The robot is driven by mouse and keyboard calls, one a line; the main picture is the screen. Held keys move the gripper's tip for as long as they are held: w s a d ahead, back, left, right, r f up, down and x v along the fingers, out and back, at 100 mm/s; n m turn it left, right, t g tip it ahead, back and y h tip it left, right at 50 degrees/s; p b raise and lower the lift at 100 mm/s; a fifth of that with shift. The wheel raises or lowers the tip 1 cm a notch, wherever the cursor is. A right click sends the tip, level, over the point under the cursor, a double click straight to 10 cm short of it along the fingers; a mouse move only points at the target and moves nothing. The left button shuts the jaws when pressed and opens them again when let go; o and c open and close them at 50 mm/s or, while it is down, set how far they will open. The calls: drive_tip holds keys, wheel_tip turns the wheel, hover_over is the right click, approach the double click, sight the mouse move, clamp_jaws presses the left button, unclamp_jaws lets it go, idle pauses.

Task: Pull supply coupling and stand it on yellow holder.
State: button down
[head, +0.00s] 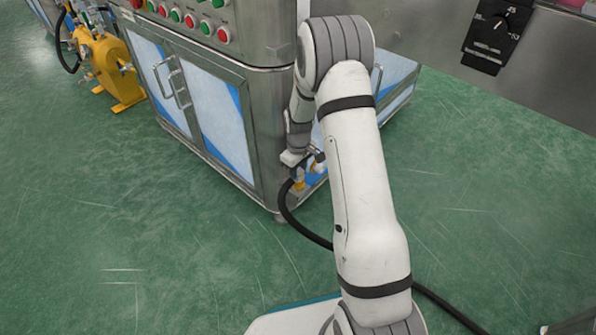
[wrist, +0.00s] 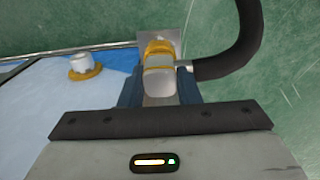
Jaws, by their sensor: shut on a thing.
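My gripper (head: 294,160) is low beside the right side of the steel cabinet. In the wrist view its dark fingers (wrist: 160,92) are shut on the supply coupling (wrist: 160,84), a pale grey metal body with a black hose leaving on its right. A yellow ring-like part (wrist: 158,48) sits at the coupling's far end, over a grey plate. It shows as a yellow spot (head: 298,185) below the gripper in the head view. I cannot tell whether this yellow part is the holder or a collar, nor whether the coupling rests in it.
A white stub with a yellow flange (wrist: 82,66) sits on the blue-and-white panel, left of the coupling. The black hose (head: 310,234) loops down and runs behind my arm across the green floor. The steel cabinet (head: 255,130) stands close by. Open floor lies to the left.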

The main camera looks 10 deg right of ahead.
drive_tip(key=shift+f, duration=0.35)
idle(1.6)
drive_tip(key=c, duration=1)
unclamp_jaws()
wheel_tip(320, 180, up, 8)
drive_tip(key=p, duration=0.3)
drive_tip(key=shift+f, duration=0.1)
